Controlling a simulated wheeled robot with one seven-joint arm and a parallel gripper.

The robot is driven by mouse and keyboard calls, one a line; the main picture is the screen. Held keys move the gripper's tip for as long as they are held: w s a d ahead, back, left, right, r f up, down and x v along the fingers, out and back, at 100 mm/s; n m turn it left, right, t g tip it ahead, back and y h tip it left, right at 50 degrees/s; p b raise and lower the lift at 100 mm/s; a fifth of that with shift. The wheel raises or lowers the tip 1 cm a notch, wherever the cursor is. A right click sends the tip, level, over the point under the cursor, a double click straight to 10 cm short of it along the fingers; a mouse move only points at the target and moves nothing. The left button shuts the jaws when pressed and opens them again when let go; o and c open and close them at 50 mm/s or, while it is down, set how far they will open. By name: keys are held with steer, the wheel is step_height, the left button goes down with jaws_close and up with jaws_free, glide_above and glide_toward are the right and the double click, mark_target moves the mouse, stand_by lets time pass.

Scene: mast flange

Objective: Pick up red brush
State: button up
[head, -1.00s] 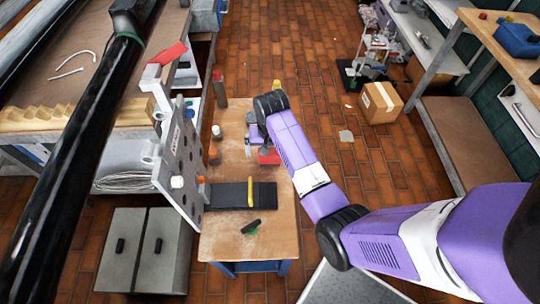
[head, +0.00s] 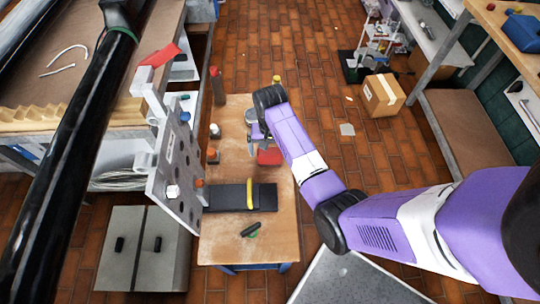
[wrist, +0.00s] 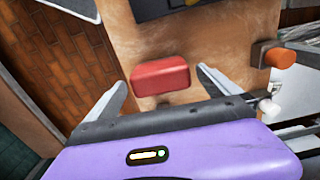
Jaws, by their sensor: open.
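The red brush (wrist: 160,75) shows as a red rounded block over the wooden tabletop in the wrist view. In the head view the red brush (head: 270,157) is near the table's right edge, just below my gripper (head: 258,132) and partly hidden by it. In the wrist view my gripper (wrist: 162,77) is open, with one finger to the left of the brush and one to the right. Gaps show between the fingers and the brush. The height between fingertips and brush is hard to tell.
The wooden table (head: 225,248) holds a dark mat (head: 228,197) with a yellow item (head: 250,193), and a black-and-green item (head: 250,229). A grey perforated plate (head: 175,160) stands at its left edge. Orange-topped items (head: 212,154) stand nearby. A cardboard box (head: 383,95) is on the floor.

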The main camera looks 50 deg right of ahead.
step_height(320, 180, down, 5)
steer(key=shift+f, duration=0.1)
stand_by(0.3)
steer(key=shift+w, duration=0.1)
steer(key=c, duration=1.4)
step_height(320, 180, up, 20)
steer(key=p, duration=0.3)
